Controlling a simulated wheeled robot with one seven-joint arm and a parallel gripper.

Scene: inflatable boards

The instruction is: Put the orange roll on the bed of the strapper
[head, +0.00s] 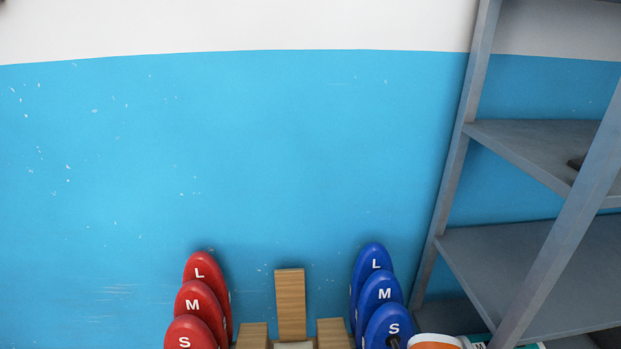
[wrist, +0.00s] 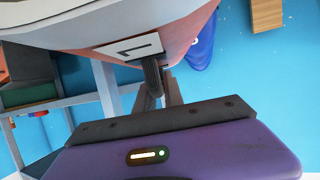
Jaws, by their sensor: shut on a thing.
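The orange roll (wrist: 186,42) fills the upper part of the wrist view, with a pale grey-white area and a white label bearing a dark mark. My gripper (wrist: 156,82) is shut on it near the label; the dark fingers reach up from the purple gripper body. In the head view, an orange and white piece (head: 436,343) shows at the bottom edge beside a small dark part; I cannot tell whether it is the same roll. I cannot make out the strapper or its bed in either view.
Red boards (head: 200,292) marked L, M and S stand at lower left, blue boards (head: 379,292) with the same letters at right. Wooden blocks (head: 290,303) stand between them. A grey shelf rack (head: 545,250) fills the right side. The blue wall behind is bare.

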